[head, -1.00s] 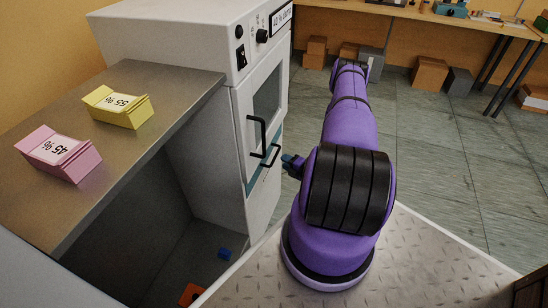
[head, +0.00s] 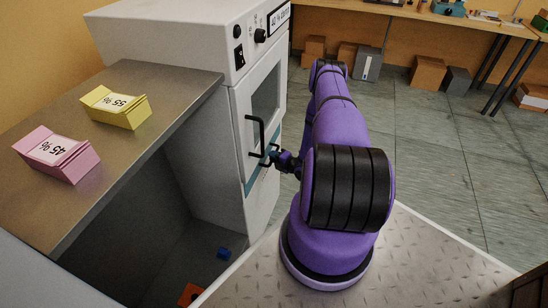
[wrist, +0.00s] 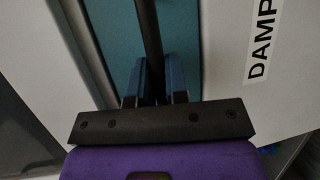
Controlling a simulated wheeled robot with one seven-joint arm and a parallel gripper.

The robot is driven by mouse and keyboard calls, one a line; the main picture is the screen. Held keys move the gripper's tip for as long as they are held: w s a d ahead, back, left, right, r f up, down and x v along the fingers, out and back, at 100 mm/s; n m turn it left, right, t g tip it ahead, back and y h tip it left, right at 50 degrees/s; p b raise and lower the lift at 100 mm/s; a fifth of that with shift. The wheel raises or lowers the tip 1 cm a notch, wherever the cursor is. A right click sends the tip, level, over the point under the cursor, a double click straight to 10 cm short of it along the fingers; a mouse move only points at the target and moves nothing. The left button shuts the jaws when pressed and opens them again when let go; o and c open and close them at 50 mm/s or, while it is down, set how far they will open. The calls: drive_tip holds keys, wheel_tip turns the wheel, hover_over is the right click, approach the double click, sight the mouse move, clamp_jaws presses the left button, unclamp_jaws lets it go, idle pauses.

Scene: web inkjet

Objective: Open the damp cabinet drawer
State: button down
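The damp cabinet drawer has a teal front (head: 258,172) low on the white unit, under a windowed door. Its black bar handle (head: 266,156) stands out from the front. My gripper (head: 275,156) is at this handle in the head view. In the wrist view, the black handle bar (wrist: 149,35) runs between the two blue fingers of my gripper (wrist: 157,75), with the teal front (wrist: 108,40) behind. Whether the fingers press on the bar is unclear. A label reading "DAMP" (wrist: 263,40) is at the right. The drawer looks closed.
The door above has its own black handle (head: 254,133), close to my gripper. Open grey floor (head: 430,150) lies to the right, with boxes under a far table.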

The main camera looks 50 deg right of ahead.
drive_tip(key=shift+s, duration=0.1)
drive_tip(key=s+d, duration=0.3)
drive_tip(key=s, duration=0.6)
drive_tip(key=s+d, duration=0.4)
drive_tip(key=s, duration=0.4)
drive_tip(key=shift+s+d, duration=0.2)
drive_tip(key=shift+s, duration=0.2)
drive_tip(key=c, duration=1.1)
unclamp_jaws()
drive_tip(key=shift+c, duration=0.2)
drive_tip(key=s+r, duration=0.2)
drive_tip(key=s, duration=0.8)
drive_tip(key=shift+s, duration=0.3)
